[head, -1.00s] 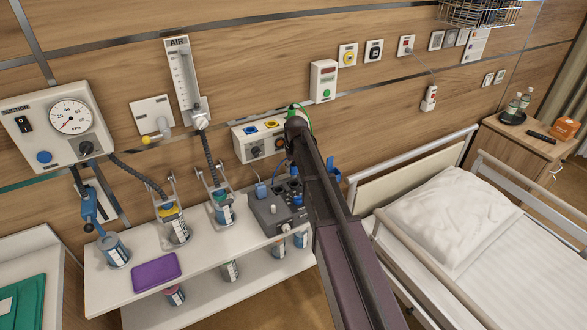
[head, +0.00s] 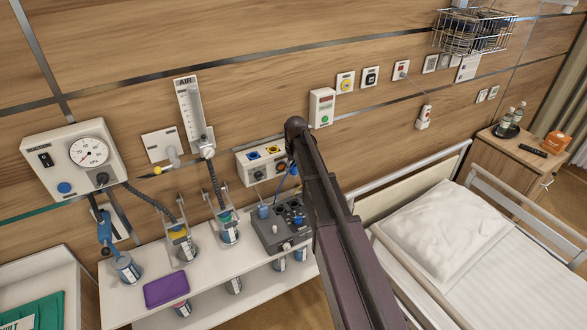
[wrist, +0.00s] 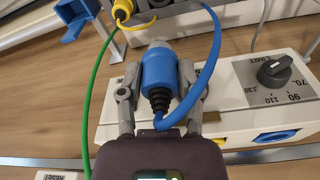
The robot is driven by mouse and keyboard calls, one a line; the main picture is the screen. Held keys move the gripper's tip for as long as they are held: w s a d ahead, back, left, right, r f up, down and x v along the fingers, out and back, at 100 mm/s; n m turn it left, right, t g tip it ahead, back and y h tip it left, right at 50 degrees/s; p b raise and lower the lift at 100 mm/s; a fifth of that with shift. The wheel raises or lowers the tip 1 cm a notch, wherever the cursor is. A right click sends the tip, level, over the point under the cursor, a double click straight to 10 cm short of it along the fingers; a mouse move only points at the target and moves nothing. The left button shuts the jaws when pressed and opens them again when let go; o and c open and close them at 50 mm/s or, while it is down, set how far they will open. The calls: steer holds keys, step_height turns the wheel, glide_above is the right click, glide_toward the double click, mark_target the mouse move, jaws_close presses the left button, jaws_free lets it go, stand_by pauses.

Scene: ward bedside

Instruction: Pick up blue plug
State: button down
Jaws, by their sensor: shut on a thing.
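The blue plug (wrist: 160,72) is between the two fingers of my gripper (wrist: 156,80) in the wrist view, and the gripper is shut on it. Its dark ribbed neck points toward my palm, and a blue cable (wrist: 212,70) loops from it to the right and up. The plug's light grey end faces away from the palm. A white wall panel (wrist: 225,115) with a blue socket (wrist: 277,136) lies behind and to the right of the gripper. In the head view my arm hides the gripper and plug; the panel (head: 242,170) shows left of the arm.
A yellow plug (wrist: 122,10) and a green cable (wrist: 98,90) are close to my gripper. A grey device (head: 270,235) stands on the white shelf (head: 215,268), near several canisters. The bed (head: 480,275) is right of my arm.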

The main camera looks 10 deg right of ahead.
steer(key=shift+r+p, duration=0.45)
steer(key=shift+r, duration=0.25)
steer(key=shift+f, duration=0.1)
step_height(320, 180, down, 8)
steer(key=b, duration=0.8)
stand_by(0.6)
